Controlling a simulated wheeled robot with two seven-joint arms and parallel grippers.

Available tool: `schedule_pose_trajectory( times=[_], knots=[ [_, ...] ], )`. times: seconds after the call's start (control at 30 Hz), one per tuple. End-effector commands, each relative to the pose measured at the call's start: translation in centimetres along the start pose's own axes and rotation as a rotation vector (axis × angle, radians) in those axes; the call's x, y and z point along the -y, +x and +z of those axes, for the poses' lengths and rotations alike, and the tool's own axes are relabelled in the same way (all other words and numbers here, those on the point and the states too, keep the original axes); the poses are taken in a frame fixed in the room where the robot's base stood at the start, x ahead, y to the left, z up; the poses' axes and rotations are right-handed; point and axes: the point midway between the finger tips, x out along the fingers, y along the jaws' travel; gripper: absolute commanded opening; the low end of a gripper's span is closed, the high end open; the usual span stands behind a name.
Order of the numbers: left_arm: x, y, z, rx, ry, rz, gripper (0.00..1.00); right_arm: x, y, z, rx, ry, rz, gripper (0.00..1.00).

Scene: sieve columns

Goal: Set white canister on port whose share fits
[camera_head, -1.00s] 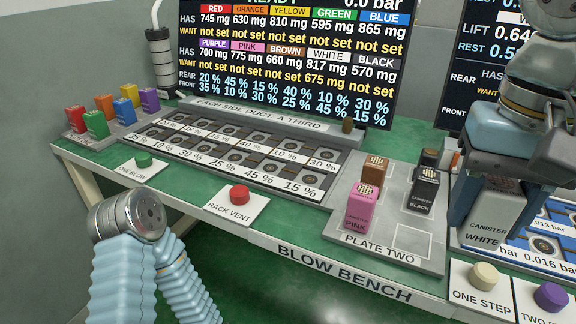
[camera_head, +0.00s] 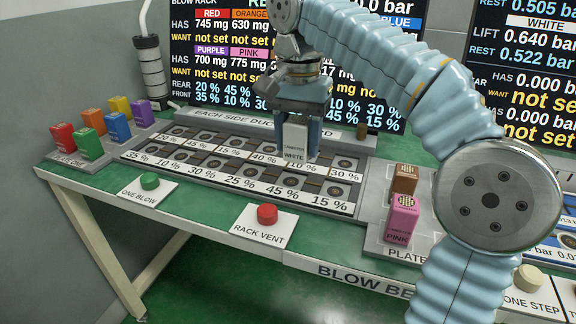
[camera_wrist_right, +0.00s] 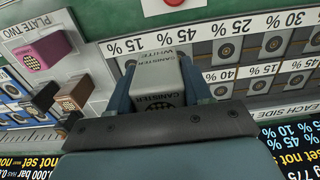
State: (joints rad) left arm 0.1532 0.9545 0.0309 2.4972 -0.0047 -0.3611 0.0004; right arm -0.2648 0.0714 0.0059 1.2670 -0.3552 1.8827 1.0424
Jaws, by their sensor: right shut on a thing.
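The white canister (camera_head: 294,142) is upright between the fingers of my right gripper (camera_head: 298,150). It is over the port rack (camera_head: 130,154), in front of the rear ports near the 40 % and 10 % labels. I cannot tell whether its base touches the rack. In the right wrist view my gripper (camera_wrist_right: 155,100) is shut on the white canister (camera_wrist_right: 155,72), and its body hides the ports under it. The rack's front row reads 35, 10, 30, 25, 45, 15 %; its rear row reads 20, 45, 15, 40, 10, 30 %. My left gripper is not in view.
Plate two holds the pink canister (camera_head: 402,218) and brown canister (camera_head: 404,180); a black canister (camera_wrist_right: 44,96) shows in the wrist view. Several coloured canisters stand on plate one at left. The rack vent button (camera_head: 267,214) and one blow button (camera_head: 149,181) sit in front.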

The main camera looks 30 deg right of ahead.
Motion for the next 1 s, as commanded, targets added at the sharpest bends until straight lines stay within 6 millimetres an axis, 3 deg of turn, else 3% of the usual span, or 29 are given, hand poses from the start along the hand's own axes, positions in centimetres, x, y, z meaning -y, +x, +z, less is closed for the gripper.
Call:
schedule_pose_trajectory(
  times=[0.2,0.37,0.5,0.63,1.0],
  knots=[
    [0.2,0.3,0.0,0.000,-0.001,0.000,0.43,1.7,3.5,-2.7,0.000,-0.002,0.001,0.14],
    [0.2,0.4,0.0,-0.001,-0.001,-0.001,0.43,2.2,4.5,-3.4,0.000,-0.002,0.000,0.14],
    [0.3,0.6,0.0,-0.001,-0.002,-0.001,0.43,3.0,6.5,-4.7,0.001,-0.002,0.002,0.14],
    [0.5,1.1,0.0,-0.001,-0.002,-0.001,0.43,2.9,8.7,-4.5,0.001,-0.003,0.000,0.14],
    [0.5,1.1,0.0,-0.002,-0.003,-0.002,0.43,3.0,9.3,-4.5,0.000,-0.003,-0.002,0.14]
  ],
)
